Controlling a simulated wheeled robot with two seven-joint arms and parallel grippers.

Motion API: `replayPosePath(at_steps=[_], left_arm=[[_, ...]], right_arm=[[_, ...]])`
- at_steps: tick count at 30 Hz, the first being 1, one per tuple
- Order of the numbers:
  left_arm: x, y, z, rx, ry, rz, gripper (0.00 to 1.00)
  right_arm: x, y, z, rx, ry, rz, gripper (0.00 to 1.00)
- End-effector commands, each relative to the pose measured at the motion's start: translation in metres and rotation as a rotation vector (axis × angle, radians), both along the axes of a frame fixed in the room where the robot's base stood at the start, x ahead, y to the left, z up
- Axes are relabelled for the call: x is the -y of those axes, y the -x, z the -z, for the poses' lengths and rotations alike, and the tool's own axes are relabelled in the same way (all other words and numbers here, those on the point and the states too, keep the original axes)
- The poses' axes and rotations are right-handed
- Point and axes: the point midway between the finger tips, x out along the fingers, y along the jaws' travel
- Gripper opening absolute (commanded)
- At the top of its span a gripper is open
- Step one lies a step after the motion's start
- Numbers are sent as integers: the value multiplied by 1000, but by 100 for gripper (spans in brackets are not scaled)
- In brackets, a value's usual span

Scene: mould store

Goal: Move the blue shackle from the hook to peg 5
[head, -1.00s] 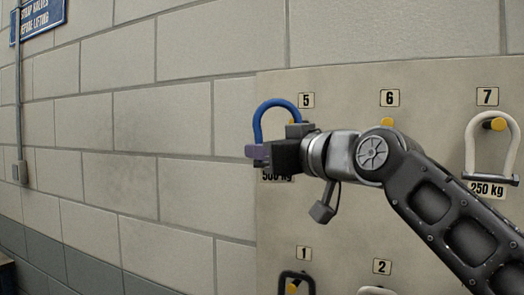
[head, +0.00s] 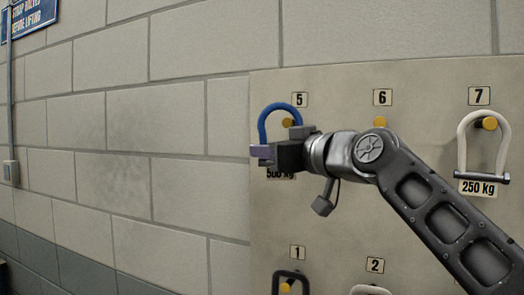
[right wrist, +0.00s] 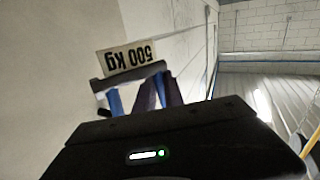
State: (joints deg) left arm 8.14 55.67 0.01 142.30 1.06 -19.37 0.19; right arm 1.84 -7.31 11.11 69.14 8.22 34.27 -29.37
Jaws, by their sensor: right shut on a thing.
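The blue shackle (head: 276,109) is upright in front of the board's upper left, with its bow upward. My right gripper (head: 263,154) is shut on its lower part, and the jaws hide much of that part. Peg 5 (head: 288,123), a yellow peg under the number 5 plate (head: 300,99), shows inside the bow's outline. I cannot tell whether the bow is around the peg or in front of it. In the right wrist view the shackle's blue legs (right wrist: 115,103), its dark pin (right wrist: 128,75) and a 500 kg label (right wrist: 127,58) show beyond the gripper. The hook and my left gripper are out of view.
Peg 6 (head: 380,122) is bare. A white shackle (head: 467,135) with a 250 kg label hangs at peg 7 (head: 487,124). A dark shackle (head: 290,275) hangs at peg 1 below, and part of a pale one (head: 370,290) shows under number 2.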

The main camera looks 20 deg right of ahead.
Motion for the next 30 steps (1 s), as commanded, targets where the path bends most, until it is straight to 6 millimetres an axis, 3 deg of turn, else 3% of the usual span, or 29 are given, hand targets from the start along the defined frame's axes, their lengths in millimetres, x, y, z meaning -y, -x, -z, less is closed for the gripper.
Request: replayPosePath(at_steps=[24,30], left_arm=[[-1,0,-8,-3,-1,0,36],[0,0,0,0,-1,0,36]], right_arm=[[40,-35,2,1,0,1,0],[46,-41,11,2,0,1,0]])
